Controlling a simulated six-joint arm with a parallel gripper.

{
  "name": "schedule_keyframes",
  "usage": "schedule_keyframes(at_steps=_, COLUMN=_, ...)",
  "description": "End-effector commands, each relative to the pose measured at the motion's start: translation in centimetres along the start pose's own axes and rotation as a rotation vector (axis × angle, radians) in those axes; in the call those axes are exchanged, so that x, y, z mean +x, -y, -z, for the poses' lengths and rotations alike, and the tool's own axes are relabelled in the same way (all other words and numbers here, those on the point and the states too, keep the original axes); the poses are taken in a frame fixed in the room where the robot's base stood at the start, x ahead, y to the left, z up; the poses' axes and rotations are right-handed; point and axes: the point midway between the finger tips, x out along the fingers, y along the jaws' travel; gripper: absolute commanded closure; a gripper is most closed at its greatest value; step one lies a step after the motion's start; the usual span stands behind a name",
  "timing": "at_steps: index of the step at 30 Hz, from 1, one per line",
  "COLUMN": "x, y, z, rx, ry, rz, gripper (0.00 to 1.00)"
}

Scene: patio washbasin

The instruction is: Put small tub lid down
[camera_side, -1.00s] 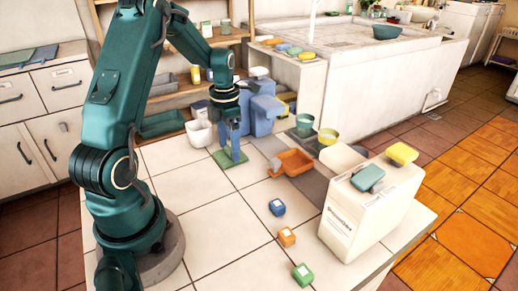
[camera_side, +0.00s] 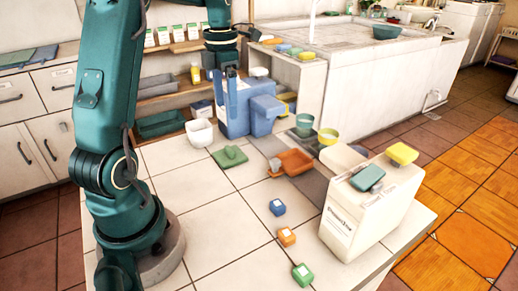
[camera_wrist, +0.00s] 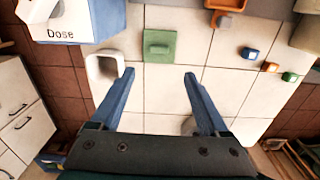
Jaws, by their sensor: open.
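A green square piece with a raised grip, which looks like the small tub lid (camera_side: 229,156), lies flat on the pale tiled worktop. It also shows in the wrist view (camera_wrist: 151,35), beyond my fingertips. My gripper (camera_side: 221,73) is raised well above the worktop, in front of the shelves. In the wrist view its two blue fingers (camera_wrist: 158,75) are spread wide with nothing between them. An open white tub (camera_side: 199,133) stands just behind and left of the lid; it also shows in the wrist view (camera_wrist: 104,68).
A blue and white container (camera_side: 237,108) stands behind the lid. An orange tray (camera_side: 292,162) lies to the right. Small blue (camera_side: 277,207), orange (camera_side: 287,236) and green (camera_side: 302,273) blocks lie nearer the front. A large cream container (camera_side: 360,217) stands at the right. The front-left worktop is clear.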

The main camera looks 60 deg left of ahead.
Motion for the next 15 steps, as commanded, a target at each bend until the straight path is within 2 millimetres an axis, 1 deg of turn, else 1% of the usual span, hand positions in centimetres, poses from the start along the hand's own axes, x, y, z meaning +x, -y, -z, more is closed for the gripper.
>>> schedule_keyframes(at_steps=2, x=-0.6, y=0.9, z=-0.1, rx=0.09, ry=0.012, rz=-0.011, gripper=0.21)
schedule_keyframes(at_steps=5, x=-1.6, y=3.0, z=-0.1, rx=0.326, ry=0.039, rz=-0.039, gripper=0.21)
schedule_keyframes(at_steps=8, x=-2.7, y=5.9, z=0.3, rx=0.671, ry=0.072, rz=-0.088, gripper=0.21)
schedule_keyframes(at_steps=9, x=-3.1, y=7.2, z=0.6, rx=0.821, ry=0.083, rz=-0.111, gripper=0.21)
schedule_keyframes(at_steps=10, x=-3.3, y=8.1, z=0.8, rx=0.933, ry=0.091, rz=-0.13, gripper=0.21)
schedule_keyframes(at_steps=11, x=-3.5, y=9.0, z=1.1, rx=1.044, ry=0.097, rz=-0.148, gripper=0.21)
schedule_keyframes(at_steps=12, x=-3.8, y=10.1, z=1.6, rx=1.193, ry=0.105, rz=-0.177, gripper=0.21)
schedule_keyframes(at_steps=14, x=-4.0, y=11.7, z=2.3, rx=1.415, ry=0.114, rz=-0.222, gripper=0.21)
schedule_keyframes(at_steps=15, x=-4.0, y=12.8, z=2.8, rx=1.562, ry=0.118, rz=-0.255, gripper=0.21)
